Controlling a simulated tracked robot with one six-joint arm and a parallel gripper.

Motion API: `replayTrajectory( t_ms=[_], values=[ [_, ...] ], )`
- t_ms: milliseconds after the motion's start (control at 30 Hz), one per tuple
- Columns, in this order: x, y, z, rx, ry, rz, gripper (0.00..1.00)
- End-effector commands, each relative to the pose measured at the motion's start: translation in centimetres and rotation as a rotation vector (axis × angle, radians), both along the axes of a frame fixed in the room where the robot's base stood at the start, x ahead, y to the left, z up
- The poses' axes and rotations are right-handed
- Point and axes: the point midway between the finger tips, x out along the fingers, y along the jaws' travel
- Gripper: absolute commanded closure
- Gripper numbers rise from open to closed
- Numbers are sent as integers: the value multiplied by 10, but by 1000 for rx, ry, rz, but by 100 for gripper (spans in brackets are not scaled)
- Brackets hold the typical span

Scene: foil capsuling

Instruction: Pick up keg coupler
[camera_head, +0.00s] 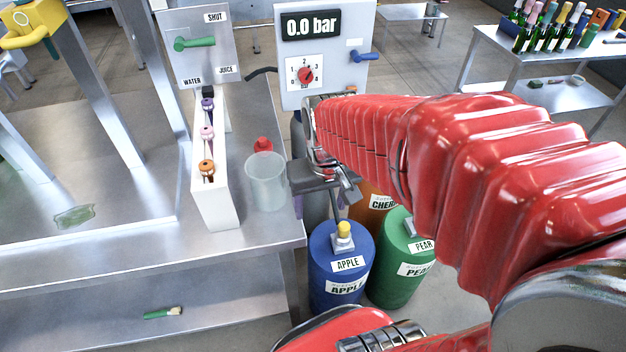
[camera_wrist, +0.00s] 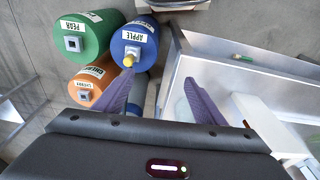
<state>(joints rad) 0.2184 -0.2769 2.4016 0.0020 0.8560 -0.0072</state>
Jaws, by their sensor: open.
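No part is labelled as the keg coupler, so I cannot tell for sure which it is. Small fittings with purple, pink and orange parts (camera_head: 207,133) sit in the white rack (camera_head: 214,203) on the steel bench. A yellow-topped fitting (camera_head: 343,230) stands upright on the blue apple keg (camera_head: 341,272); it also shows in the wrist view (camera_wrist: 131,59). My gripper (camera_wrist: 160,77) is open and empty, its purple fingers wide apart. The left finger's tip appears near the yellow top in the wrist view. In the head view the gripper is above and behind the apple keg, partly hidden.
The green pear keg (camera_head: 396,282) and orange cherry keg (camera_head: 371,207) stand close to the apple keg. A clear container (camera_head: 266,183) is at the bench's right edge, near my gripper. A panel reading 0.0 bar (camera_head: 323,62) stands behind. A green-handled brush (camera_head: 163,313) lies on the lower shelf.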

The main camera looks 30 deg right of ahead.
Motion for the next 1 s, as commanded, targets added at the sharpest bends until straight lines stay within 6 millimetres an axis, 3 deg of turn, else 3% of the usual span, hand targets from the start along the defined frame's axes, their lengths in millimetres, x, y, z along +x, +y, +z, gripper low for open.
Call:
replayTrajectory(
  t_ms=[1000],
  values=[
    [48, -92, -147, 70, 217, -214, 36]
  ],
)
